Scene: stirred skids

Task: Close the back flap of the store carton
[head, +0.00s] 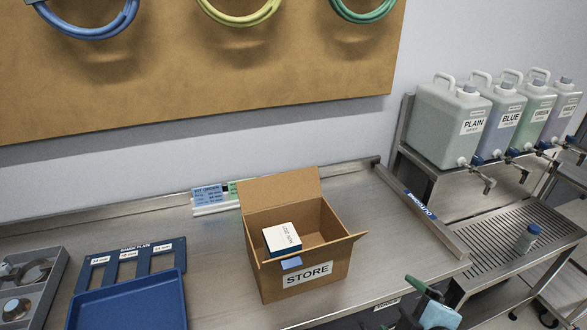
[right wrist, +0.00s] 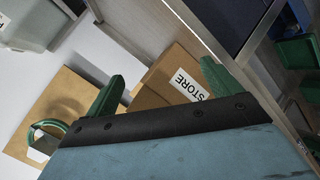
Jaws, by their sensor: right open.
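The store carton (head: 330,268) is an open brown box with a white STORE label, standing on the steel bench in the head view. Its back flap (head: 280,188) stands up, tilted backward. A narrow flap sticks out at the right side. A white and blue box (head: 282,237) lies inside. My right gripper (head: 418,298) is open and empty, low at the right, in front of the carton and apart from it. In the right wrist view its green fingers (right wrist: 162,84) are spread, with the carton (right wrist: 160,80) beyond them. My left gripper is not in view.
A blue gauge plate (head: 130,290) and a grey tray (head: 28,285) lie left of the carton. A small sign (head: 208,197) stands behind it. A raised rail (head: 420,208) and jugs (head: 450,120) are at the right. Bench right of the carton is clear.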

